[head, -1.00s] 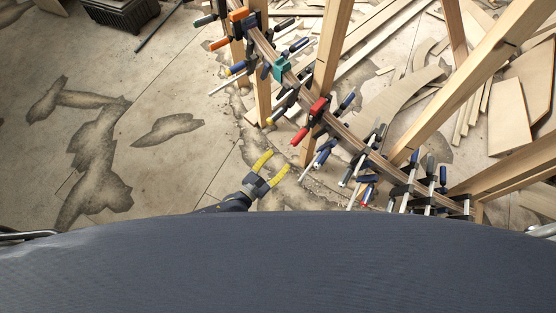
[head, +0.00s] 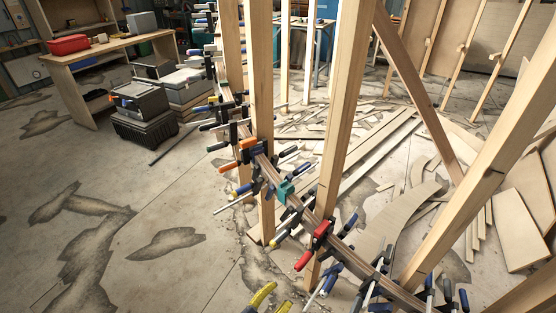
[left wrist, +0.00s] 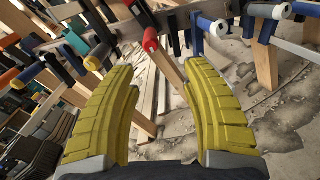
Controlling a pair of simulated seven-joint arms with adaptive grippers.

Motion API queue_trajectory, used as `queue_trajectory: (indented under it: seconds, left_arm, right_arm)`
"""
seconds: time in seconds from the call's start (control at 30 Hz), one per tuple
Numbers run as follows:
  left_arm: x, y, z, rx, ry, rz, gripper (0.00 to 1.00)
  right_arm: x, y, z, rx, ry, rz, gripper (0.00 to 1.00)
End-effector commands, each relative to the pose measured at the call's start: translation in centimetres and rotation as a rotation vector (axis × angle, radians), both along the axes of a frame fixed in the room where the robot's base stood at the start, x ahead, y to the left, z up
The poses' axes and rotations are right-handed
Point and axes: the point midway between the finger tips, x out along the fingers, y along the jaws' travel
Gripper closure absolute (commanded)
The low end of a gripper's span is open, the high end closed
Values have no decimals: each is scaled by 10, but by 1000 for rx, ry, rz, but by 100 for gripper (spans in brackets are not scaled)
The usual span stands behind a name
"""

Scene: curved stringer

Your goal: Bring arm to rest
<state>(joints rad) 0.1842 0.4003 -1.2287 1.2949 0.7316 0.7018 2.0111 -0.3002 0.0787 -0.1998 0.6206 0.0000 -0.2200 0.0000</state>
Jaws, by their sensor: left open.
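My left gripper (head: 272,300) shows at the bottom edge of the head view, only its yellow fingertips in sight. In the left wrist view (left wrist: 158,110) its two yellow ribbed fingers stand apart with nothing between them. Beyond them is the curved laminated stringer (head: 262,163), lined with several clamps. A red clamp (head: 315,243) and a teal clamp (head: 285,192) sit on it. The red clamp's handle (left wrist: 150,40) shows just past the fingertips in the wrist view, apart from them as far as I can tell. My right gripper is in neither view.
Upright wooden posts (head: 345,100) stand along the stringer. Offcuts and boards (head: 385,150) litter the floor behind it. A workbench (head: 110,45) with a red box (head: 68,44) and stacked toolboxes (head: 140,100) stand at the back left. The concrete floor (head: 110,165) at left is open.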

Motion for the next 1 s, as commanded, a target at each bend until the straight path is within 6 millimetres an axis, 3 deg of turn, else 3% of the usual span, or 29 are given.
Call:
queue_trajectory:
  seconds: [0.1,0.27,0.47,0.63,0.77,0.87,1.0]
  left_arm:
    - [-4,1,-21,269,-166,-63,52]
    - [10,19,-54,680,-420,-140,52]
    - [19,57,-111,1197,-679,-276,52]
    - [7,108,-173,1616,-832,-485,52]
    - [-28,156,-227,1886,-895,-733,52]
    - [-67,191,-265,2016,-910,-949,52]
    - [-136,230,-308,2085,-893,-1234,52]
  right_arm:
    - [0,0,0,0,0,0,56]
    - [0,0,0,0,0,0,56]
    - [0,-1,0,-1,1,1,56]
    - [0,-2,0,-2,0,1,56]
    - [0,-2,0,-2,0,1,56]
    - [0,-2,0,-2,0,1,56]
    - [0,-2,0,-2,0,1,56]
